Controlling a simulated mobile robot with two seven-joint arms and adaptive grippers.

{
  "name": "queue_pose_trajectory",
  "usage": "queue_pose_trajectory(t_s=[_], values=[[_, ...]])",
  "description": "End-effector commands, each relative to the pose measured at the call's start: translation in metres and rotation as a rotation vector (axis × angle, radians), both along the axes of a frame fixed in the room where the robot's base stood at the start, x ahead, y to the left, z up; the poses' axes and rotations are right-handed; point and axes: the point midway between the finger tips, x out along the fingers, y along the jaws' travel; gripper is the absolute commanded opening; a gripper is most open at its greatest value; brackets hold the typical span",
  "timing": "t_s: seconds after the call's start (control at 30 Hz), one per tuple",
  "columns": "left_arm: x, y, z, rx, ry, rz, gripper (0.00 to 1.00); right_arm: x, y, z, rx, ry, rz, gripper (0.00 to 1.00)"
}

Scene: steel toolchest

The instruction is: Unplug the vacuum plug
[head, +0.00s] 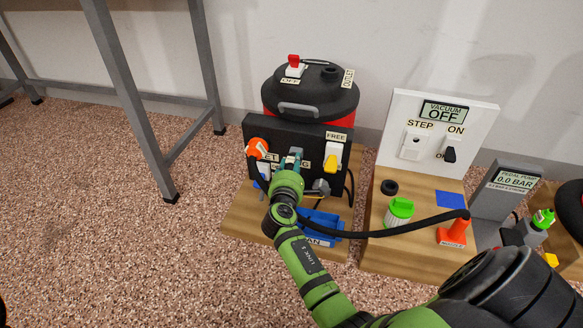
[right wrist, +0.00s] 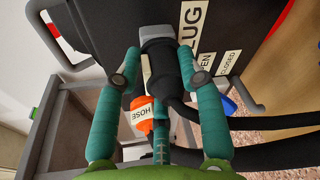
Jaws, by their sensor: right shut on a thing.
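The vacuum plug (right wrist: 162,66) is a dark, thick body with a grey collar. In the right wrist view it sits between the teal fingers, next to the black panel with a PLUG label (right wrist: 193,17). My right gripper (head: 291,161) is shut on it at the front of the black panel (head: 284,128). The gripper and arm hide the plug in the head view. A black cable runs off beside it in the right wrist view. I cannot tell whether the plug is still seated in the panel. My left gripper is not in view.
The red and black vacuum (head: 310,92) stands behind the panel. An orange hose end (head: 258,148) is at the panel's left, a yellow switch (head: 332,158) at its right. A blue bin (head: 323,226), green-capped jar (head: 400,211) and orange nozzle (head: 454,230) are nearby. Open floor lies left.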

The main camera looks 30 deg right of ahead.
Motion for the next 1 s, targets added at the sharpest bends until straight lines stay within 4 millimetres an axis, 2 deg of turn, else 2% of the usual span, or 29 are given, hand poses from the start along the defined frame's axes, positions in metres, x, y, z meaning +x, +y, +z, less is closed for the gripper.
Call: queue_pose_trajectory(t_s=[0.37,0.4,0.43,0.83,1.0], values=[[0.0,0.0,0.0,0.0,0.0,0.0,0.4,0.006,-0.008,0.001,-0.001,-0.001,0.0,0.0],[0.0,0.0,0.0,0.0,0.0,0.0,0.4,0.006,-0.007,0.0,-0.001,-0.001,0.0,0.55],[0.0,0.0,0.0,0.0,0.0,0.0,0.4,0.006,-0.007,0.0,-0.001,-0.001,0.0,0.66],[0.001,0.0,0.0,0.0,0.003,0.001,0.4,0.004,-0.005,0.0,0.0,0.0,0.001,0.66],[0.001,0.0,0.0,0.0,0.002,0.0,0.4,-0.012,0.01,0.003,0.002,0.001,0.001,0.66]])
